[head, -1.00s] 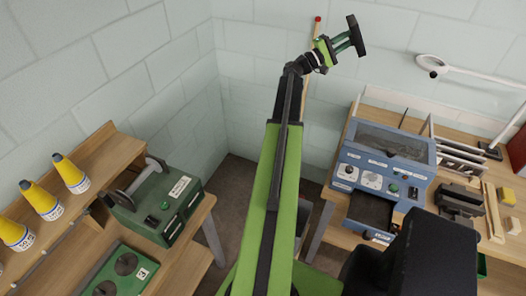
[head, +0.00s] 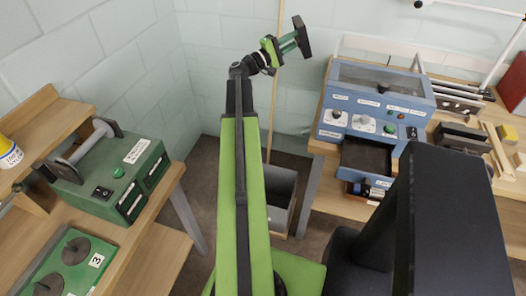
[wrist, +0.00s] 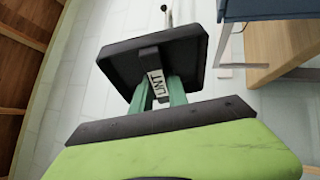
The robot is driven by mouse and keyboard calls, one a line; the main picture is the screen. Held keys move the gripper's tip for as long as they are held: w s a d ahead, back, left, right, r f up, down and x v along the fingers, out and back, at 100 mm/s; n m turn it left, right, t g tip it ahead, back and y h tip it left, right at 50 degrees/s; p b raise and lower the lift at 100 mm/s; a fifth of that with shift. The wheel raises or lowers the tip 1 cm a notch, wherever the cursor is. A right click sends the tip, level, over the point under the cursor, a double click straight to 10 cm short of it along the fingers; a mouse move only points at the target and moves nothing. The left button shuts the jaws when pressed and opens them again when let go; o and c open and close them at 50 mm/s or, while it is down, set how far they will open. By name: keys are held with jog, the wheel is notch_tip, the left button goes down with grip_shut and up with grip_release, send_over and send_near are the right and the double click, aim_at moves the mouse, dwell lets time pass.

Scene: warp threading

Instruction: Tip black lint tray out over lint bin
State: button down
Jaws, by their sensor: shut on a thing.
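The black lint tray (head: 303,36) is held up in the air at the end of my raised arm. In the wrist view its dark square underside or face (wrist: 118,67) and its handle with a "LINT" label show; I cannot tell what is in it. My gripper (head: 287,43) has its green fingers shut on the handle, also in the wrist view (wrist: 160,88). A grey open bin (head: 283,188), likely the lint bin, stands on the floor right of my arm, partly hidden by it. The tray is well above and beyond it.
A bench with a blue machine (head: 372,105) and its dark open drawer space stands at right. A green winder (head: 115,165) sits on the wooden bench at left. A thin wooden pole (head: 276,100) leans at the wall behind the bin. Floor shows between the benches.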

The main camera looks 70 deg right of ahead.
jog(key=w+a+f+t+b, duration=0.1)
jog(key=w+a+f+b, duration=0.25)
jog(key=f+b, duration=1.1)
jog(key=w+a+f+t+b, duration=0.2)
jog(key=a+f+b, duration=0.3)
jog(key=f+b, duration=0.9)
jog(key=w+a+f+t+b, duration=0.15)
jog(key=a+f+b, duration=0.25)
jog(key=f+b, duration=1.05)
jog(key=shift+s+d+f+m+t+y+p, duration=0.15)
jog(key=shift+s+d+m+t+y+p, duration=0.4)
jog(key=shift+t+y+p, duration=3.15)
jog(key=shift+s+d+f+m+t+y+p, duration=0.3)
jog(key=shift+m+y+p, duration=0.4)
jog(key=shift+p, duration=6.05)
jog(key=shift+s+d+m+t+y+p, duration=0.35)
jog(key=shift+m+t+y+p, duration=1.1)
jog(key=shift+p, duration=3.8)
jog(key=shift+w+n+t+y, duration=0.1)
jog(key=shift+n+t+y, duration=0.35)
jog(key=shift+n+t, duration=0.15)
